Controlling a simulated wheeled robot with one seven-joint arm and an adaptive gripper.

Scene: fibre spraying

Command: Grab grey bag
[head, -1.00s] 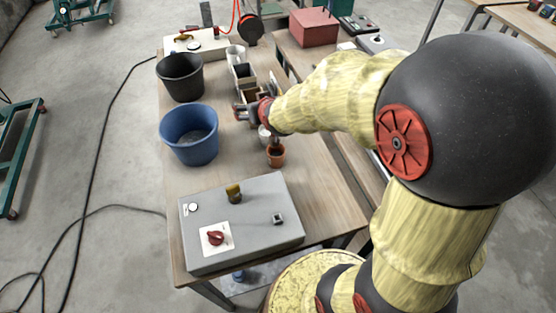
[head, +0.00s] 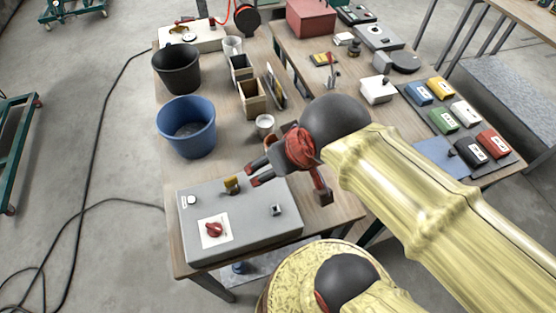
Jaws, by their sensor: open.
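No bag in view is plainly grey.
The grey control box (head: 240,222) stands below my gripper. A blue bucket (head: 186,128), a black bucket (head: 177,70), wooden boxes (head: 251,99) and a white cup (head: 264,124) stand on the left table. A white box (head: 378,90) is near the packets.

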